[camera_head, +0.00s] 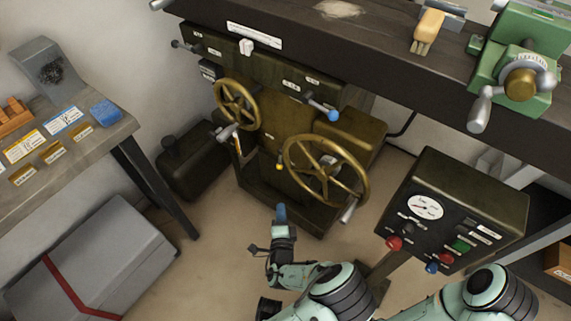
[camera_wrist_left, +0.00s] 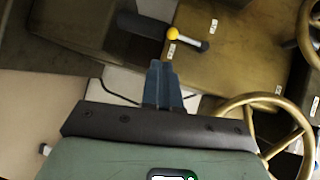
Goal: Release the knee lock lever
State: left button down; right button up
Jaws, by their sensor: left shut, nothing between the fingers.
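A short dark lever with a yellow ball knob (camera_head: 279,167), which I take to be the knee lock lever, sits low on the machine's olive-brown knee. My right gripper is out of view.
Two brass handwheels (camera_head: 237,104) (camera_head: 326,171) flank the lever, the right one larger. A control box (camera_head: 455,210) with a gauge and coloured knobs stands at right. A side bench (camera_head: 110,130) and grey case (camera_head: 95,260) are at left. Floor around my gripper is clear.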

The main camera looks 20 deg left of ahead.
pick_arm(q)
jog(key=w+a+r+m+t+b, duration=0.1)
jog(key=w+a+r+b, duration=0.1)
jog(key=w, duration=1.1)
jog(key=shift+w+a+r+t+b, duration=0.4)
jog(key=shift+a+b, duration=0.1)
jog(key=shift+a, duration=0.2)
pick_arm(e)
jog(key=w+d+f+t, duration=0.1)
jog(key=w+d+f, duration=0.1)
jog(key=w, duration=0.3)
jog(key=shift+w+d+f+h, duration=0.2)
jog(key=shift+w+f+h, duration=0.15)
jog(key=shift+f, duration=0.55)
pick_arm(q)
jog(key=shift+f, duration=0.1)
jog(key=shift+a+f+m, duration=0.1)
jog(key=shift+a+m, duration=0.05)
jog(key=shift+m, duration=0.35)
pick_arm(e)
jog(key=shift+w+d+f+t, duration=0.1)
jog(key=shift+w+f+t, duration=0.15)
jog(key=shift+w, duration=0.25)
